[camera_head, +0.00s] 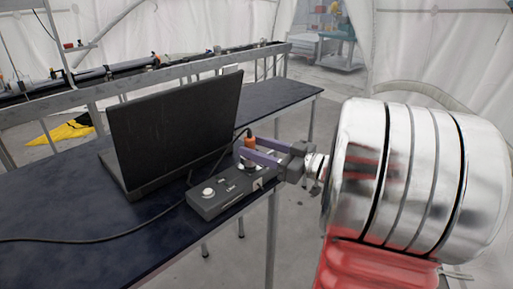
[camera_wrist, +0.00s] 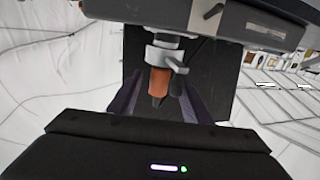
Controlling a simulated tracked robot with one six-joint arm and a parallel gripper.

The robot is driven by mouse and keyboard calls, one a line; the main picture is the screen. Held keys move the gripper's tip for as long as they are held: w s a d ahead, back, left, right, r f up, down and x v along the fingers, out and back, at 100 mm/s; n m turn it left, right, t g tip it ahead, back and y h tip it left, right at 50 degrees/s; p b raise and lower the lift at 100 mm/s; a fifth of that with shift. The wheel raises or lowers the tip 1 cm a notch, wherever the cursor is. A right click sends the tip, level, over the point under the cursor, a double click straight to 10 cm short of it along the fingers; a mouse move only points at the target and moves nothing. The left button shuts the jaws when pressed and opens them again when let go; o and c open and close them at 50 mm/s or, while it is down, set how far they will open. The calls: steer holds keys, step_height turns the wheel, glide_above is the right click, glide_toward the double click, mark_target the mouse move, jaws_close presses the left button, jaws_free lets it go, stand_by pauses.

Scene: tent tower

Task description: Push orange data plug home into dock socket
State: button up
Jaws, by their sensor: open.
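The orange data plug (camera_head: 250,138) stands upright at the far end of the dock (camera_head: 222,194), a dark grey box on the table, with a black cable at its top. In the wrist view the plug (camera_wrist: 159,82) meets a light grey socket collar (camera_wrist: 165,53) on the dock (camera_wrist: 245,22); how deep it sits I cannot tell. My gripper (camera_head: 248,158) reaches in from the right over the dock. Its purple fingers are open and lie either side of the plug in the wrist view (camera_wrist: 157,103). The plug's lower part is hidden in the head view.
An open black laptop (camera_head: 175,130) stands left of the dock on the dark table (camera_head: 75,215). A black cable (camera_head: 90,240) runs across the tabletop. A metal rail (camera_head: 140,105) runs behind.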

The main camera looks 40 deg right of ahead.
steer(key=shift+s, duration=0.1)
steer(key=v, duration=1.3)
steer(key=shift+s+d, duration=0.2)
steer(key=shift+s, duration=0.1)
steer(key=shift+a+f, duration=0.1)
steer(key=shift+f, duration=0.05)
stand_by(0.7)
